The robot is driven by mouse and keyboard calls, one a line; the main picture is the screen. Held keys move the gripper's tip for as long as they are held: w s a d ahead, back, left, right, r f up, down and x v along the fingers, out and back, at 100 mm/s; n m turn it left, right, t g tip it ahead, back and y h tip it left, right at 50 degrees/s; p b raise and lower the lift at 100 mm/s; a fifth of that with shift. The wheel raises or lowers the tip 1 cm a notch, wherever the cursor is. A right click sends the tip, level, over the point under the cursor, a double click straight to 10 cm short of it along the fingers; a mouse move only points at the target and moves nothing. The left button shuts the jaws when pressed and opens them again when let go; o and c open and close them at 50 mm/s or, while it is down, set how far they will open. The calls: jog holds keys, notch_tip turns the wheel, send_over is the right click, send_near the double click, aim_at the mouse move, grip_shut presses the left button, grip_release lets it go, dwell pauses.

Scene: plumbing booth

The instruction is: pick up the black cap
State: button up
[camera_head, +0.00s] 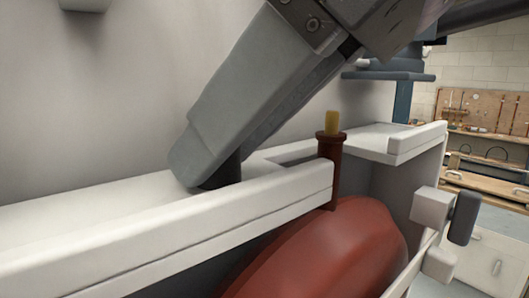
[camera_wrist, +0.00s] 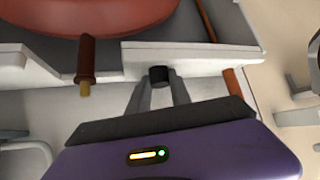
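The black cap (camera_wrist: 158,75) is a small dark cylinder at the edge of the white ledge in the wrist view. In the head view a dark part of it (camera_head: 224,172) shows beside the grey finger, low at the white ledge. My gripper (camera_wrist: 159,82) has its two fingertips on either side of the cap. The fingers stand apart by about the cap's width. I cannot tell whether they touch or press on it. In the head view the near finger hides much of the cap, and the cap looks upright on the ledge.
A brown pipe stub with a yellow tip (camera_head: 331,150) stands right of my gripper, above a red rounded tank (camera_head: 330,250). The white ledge (camera_head: 110,235) has a raised front lip. A grey wall (camera_head: 120,100) rises behind. A grey bracket with a dark knob (camera_head: 463,218) sits at the right.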

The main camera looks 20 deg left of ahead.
grip_shut()
jog(key=shift+d+r, duration=0.1)
jog(key=shift+d+r, duration=0.4)
jog(key=shift+d, duration=0.05)
jog(key=s+d+r+b, duration=0.2)
jog(key=d+r, duration=0.5)
jog(key=d, duration=0.5)
jog(key=shift+d, duration=0.35)
